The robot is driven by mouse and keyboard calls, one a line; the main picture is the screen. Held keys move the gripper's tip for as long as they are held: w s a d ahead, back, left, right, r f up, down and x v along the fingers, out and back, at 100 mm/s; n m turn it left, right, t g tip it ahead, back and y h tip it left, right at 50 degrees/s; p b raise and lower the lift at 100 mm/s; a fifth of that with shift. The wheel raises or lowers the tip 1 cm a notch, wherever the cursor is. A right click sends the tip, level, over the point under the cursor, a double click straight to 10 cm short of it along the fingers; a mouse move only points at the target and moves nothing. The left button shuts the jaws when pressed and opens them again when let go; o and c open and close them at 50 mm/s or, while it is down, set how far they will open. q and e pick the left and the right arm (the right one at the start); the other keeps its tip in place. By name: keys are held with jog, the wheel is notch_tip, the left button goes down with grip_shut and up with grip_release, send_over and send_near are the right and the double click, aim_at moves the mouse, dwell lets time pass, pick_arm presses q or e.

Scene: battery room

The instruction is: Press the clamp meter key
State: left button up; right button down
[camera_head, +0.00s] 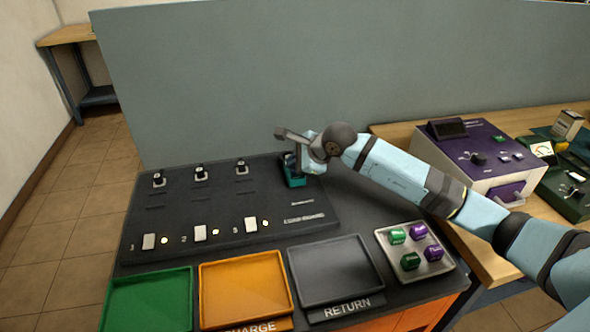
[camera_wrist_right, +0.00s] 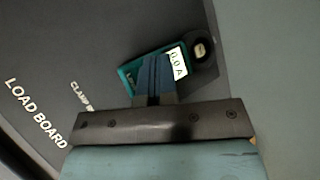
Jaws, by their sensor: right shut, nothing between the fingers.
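The clamp meter (camera_head: 295,181) is a small teal and dark device at the back right of the black load board (camera_head: 270,215). In the right wrist view the clamp meter (camera_wrist_right: 127,77) shows a lit display (camera_wrist_right: 177,56) reading about "0.0 A", beside a dark round part with a pale centre (camera_wrist_right: 199,50). My right gripper (camera_head: 291,164) is over the meter, fingers together and empty. In the right wrist view its blue fingertips (camera_wrist_right: 155,62) cover the middle of the meter. They hide its key, and I cannot tell whether they touch. My left gripper is not in view.
Green (camera_head: 150,302), orange (camera_head: 245,290) and dark grey (camera_head: 335,272) trays line the front. A pale tray (camera_head: 448,262) holds several green and purple blocks. Switches stand on the board. A grey partition (camera_head: 300,70) rises behind. A purple instrument (camera_head: 475,150) stands right.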

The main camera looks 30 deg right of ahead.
aim_at(294, 171)
jog(key=shift+r, duration=0.75)
jog(key=shift+r+p, duration=1.15)
jog(key=shift+r, duration=1.35)
